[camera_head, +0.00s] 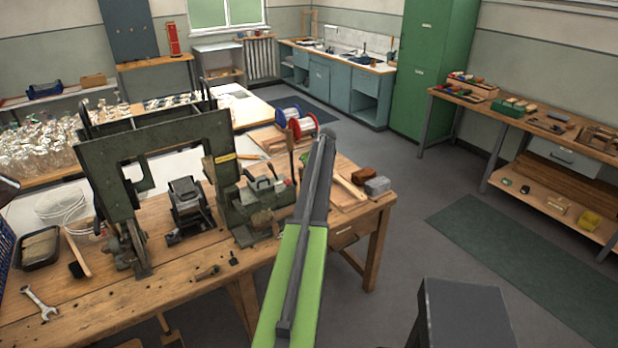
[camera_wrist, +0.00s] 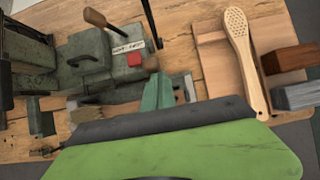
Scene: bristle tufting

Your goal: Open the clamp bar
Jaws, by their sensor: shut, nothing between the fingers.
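The green tufting machine (camera_head: 232,178) stands on the wooden bench, with a low clamp unit (camera_head: 262,200) at its right end. I cannot tell for sure which part is the clamp bar. My gripper (camera_wrist: 158,82) is shut and empty, just right of and apart from the clamp unit in the wrist view. In the head view my green and grey arm hides it.
A wooden brush body (camera_wrist: 241,45) lies on a board right of my gripper. Brown and grey blocks (camera_head: 377,187) sit near the bench's right end. A wrench (camera_head: 40,303) lies front left. Open floor lies right of the bench.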

